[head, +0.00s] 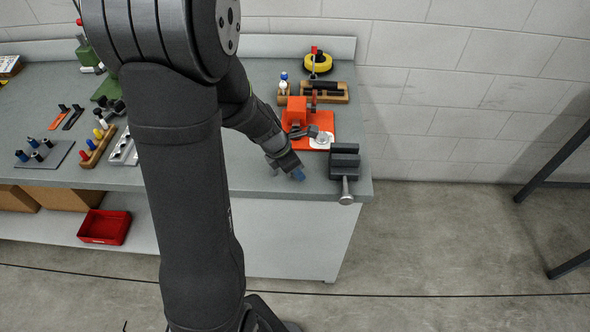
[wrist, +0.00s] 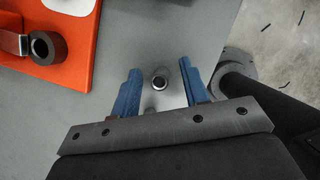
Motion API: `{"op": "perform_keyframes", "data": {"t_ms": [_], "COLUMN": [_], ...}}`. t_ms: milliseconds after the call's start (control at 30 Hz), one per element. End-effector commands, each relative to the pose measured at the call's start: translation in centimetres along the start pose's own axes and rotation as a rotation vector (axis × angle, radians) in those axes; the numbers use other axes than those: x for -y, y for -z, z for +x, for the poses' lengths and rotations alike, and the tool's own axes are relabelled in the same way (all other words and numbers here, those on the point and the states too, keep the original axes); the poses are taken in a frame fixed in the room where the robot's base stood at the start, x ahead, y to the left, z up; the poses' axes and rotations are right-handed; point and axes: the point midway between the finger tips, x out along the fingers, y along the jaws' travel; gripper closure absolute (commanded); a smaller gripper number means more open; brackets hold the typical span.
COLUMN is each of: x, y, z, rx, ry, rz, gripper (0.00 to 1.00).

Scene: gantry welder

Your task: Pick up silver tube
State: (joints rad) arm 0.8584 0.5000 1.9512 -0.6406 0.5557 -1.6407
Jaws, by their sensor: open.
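The silver tube (wrist: 160,80) shows in the wrist view as a small bright metal cylinder with a dark round top, seen nearly end-on, so it looks upright on the grey bench top. It lies between the two blue fingers of my gripper (wrist: 159,70), with a gap visible on each side. My gripper is open. In the head view, my gripper (head: 286,169) is low over the front right of the bench, and I cannot make out the tube there.
An orange plate (head: 319,124) with an orange fixture stands just behind my gripper. A dark vise (head: 344,162) sits to the right at the bench edge. Several parts and racks lie on the left of the bench (head: 240,182). A red bin (head: 105,227) is on the lower shelf.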

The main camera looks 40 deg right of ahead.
Motion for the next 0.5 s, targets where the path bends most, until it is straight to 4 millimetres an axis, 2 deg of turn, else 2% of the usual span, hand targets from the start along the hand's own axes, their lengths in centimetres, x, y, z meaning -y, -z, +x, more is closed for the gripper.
{"op": "perform_keyframes", "data": {"t_ms": [233, 267, 433, 500], "x": [-0.01, 0.0, 0.0, 0.0], "y": [-0.01, -0.01, 0.0, -0.01], "z": [0.14, 0.14, 0.13, 0.13], "rx": [0.0, 0.0, 0.0, 0.0], "ry": [0.0, 0.0, 0.0, 0.0], "rz": [0.0, 0.0, 0.0, 0.0], "gripper": [0.59, 0.63, 0.96, 1.0]}}
